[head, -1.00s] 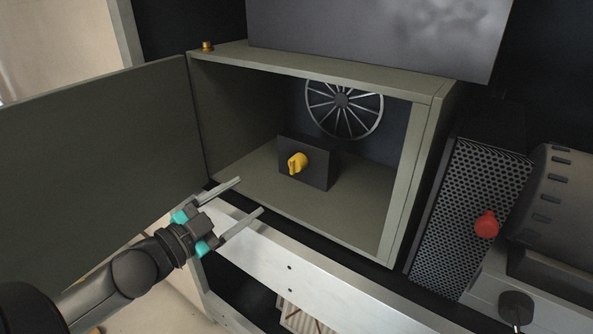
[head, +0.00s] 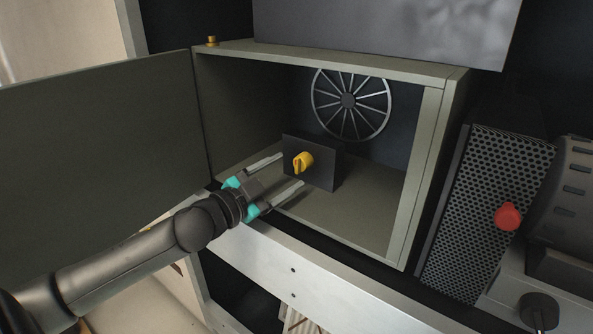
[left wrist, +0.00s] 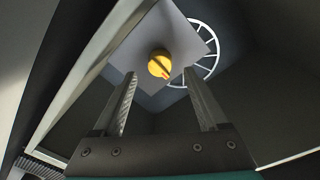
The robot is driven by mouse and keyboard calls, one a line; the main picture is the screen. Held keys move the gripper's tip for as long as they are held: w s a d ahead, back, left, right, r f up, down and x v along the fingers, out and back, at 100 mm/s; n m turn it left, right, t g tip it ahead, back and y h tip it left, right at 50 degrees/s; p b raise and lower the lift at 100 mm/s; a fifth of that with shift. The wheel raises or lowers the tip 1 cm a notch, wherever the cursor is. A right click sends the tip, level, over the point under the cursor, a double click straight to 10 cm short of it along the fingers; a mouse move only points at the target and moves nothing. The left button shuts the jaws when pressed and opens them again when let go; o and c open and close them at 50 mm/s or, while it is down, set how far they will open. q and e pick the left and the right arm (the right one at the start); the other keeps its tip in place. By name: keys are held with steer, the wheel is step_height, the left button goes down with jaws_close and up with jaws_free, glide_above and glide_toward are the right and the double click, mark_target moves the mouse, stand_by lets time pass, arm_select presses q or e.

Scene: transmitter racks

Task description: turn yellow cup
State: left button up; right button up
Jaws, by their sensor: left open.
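The yellow cup (head: 303,162) is a small yellow knob-like piece on the front of a dark box (head: 322,165) inside an open cabinet. My left gripper (head: 292,170) is open, its two fingers pointing into the cabinet toward the yellow cup. In the left wrist view the yellow cup (left wrist: 160,64) lies ahead of the gap between the open fingers (left wrist: 163,88), with a slot across its face and a small orange mark. The fingers look apart from it, with nothing between them. My right gripper is not in view.
The cabinet (head: 425,165) has its door (head: 100,165) swung open to the left. A spoked fan grille (head: 350,103) is on its back wall. A silver ledge (head: 270,258) runs below the opening. A perforated panel (head: 470,200) and a red knob (head: 508,216) are at the right.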

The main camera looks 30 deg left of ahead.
mark_target(295, 166)
arm_select(q)
steer(key=shift+w+d+b, duration=0.15)
steer(key=shift+w+b, duration=0.15)
steer(key=shift+w, duration=0.85)
steer(key=shift+w+d+b, duration=0.15)
steer(key=shift+w+b, duration=0.15)
steer(key=shift+w, duration=0.8)
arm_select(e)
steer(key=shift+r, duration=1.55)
arm_select(q)
jaws_close()
